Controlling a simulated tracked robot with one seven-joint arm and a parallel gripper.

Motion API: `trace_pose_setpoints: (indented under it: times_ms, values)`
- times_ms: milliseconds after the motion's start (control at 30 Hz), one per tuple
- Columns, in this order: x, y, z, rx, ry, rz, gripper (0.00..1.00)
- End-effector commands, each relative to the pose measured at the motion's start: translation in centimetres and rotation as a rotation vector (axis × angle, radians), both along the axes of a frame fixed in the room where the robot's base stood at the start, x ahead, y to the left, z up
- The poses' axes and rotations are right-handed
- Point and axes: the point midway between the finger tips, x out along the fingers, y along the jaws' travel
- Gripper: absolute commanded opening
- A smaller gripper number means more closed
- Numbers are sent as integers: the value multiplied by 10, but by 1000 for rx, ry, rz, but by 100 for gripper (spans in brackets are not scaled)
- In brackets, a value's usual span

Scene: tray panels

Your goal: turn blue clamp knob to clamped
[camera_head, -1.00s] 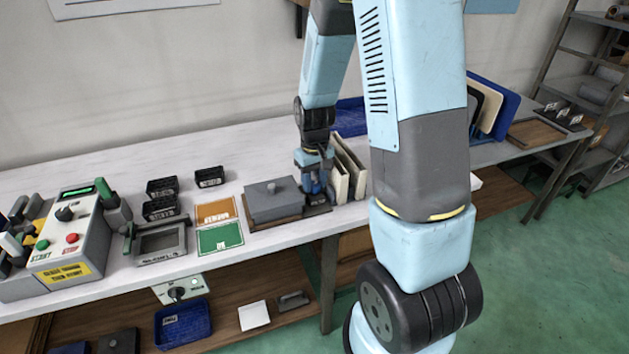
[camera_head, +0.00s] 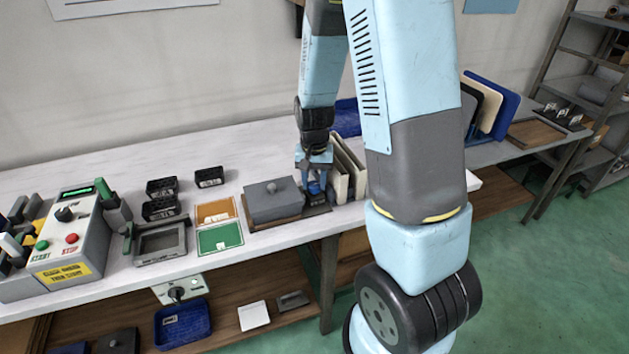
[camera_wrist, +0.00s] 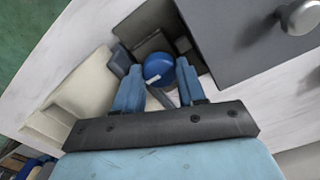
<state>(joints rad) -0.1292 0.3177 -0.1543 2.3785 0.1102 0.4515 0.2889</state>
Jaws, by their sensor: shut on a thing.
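The round blue clamp knob (camera_wrist: 158,69) sits on a small dark base to the side of a grey lidded box (camera_head: 272,200). In the head view the knob (camera_head: 314,187) shows below my gripper (camera_head: 315,174). In the wrist view my gripper (camera_wrist: 159,76) has its two blue fingers on either side of the knob, shut on it. A pale mark shows on the near side of the knob. The exact finger contact and the knob's setting cannot be read.
Cream upright panels (camera_head: 348,170) stand close to the right of my gripper. The grey box, with a metal lid knob (camera_wrist: 301,16), is close on the other side. Orange and green cards (camera_head: 220,237) and a grey frame (camera_head: 160,241) lie farther left.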

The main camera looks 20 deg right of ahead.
Motion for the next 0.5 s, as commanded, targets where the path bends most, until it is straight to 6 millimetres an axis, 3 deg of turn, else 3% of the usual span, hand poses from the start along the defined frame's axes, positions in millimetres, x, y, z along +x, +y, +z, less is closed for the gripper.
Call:
trace_pose_setpoints:
  times_ms: [367, 400, 500]
  values:
    - [1, 0, 1, 0, -3, -3, 9]
    - [1, 0, 1, 0, -3, -3, 42]
    - [1, 0, 0, 0, -2, -3, 51]
